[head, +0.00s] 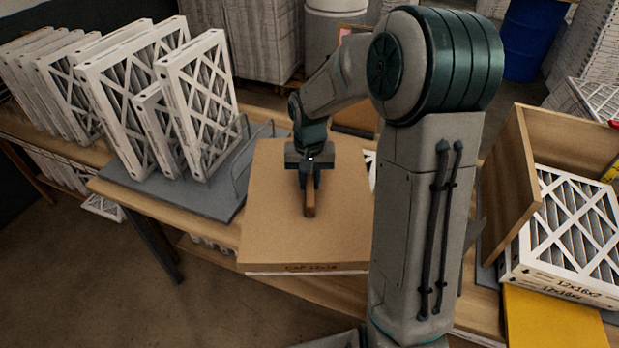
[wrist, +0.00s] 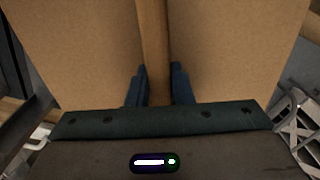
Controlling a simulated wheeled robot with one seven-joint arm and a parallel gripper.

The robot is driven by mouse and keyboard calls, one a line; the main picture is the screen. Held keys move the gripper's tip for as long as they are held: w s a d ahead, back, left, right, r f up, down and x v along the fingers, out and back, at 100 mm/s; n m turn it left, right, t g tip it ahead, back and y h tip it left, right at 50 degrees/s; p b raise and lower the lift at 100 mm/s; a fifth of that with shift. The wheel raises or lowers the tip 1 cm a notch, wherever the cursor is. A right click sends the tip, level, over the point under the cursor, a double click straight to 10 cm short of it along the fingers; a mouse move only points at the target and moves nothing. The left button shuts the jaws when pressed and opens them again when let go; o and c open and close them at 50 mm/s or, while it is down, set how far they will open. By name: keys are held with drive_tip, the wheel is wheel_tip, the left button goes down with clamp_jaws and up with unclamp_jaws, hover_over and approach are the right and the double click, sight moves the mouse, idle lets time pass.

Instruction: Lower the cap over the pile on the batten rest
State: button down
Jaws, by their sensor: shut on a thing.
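The cap (head: 270,225) is a large flat brown cardboard sheet marked on its front edge, with a wooden bar handle (head: 310,200) on top. My gripper (head: 308,180) is shut on the handle near the middle of the cap. In the wrist view the handle (wrist: 153,40) runs between my two dark fingers (wrist: 158,88), with the cap's brown face (wrist: 225,50) on both sides. A thin white edge shows under the cap's front. The pile and the batten rest are hidden beneath the cap, and I cannot tell whether the cap touches anything below.
White-framed filters (head: 130,95) stand in a grey rack (head: 190,200) at the left. At the right are a wooden box side (head: 515,190), a filter marked 12x16x2 (head: 565,230) and a yellow sheet (head: 550,320). A blue drum (head: 533,40) stands behind.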

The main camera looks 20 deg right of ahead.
drive_tip(key=shift+f, duration=0.4)
drive_tip(key=c, duration=1.2)
unclamp_jaws()
wheel_tip(320, 180, up, 14)
drive_tip(key=b, duration=0.1)
drive_tip(key=s+f+n+t, duration=0.3)
drive_tip(key=s, duration=1.8)
drive_tip(key=shift+s, duration=0.15)
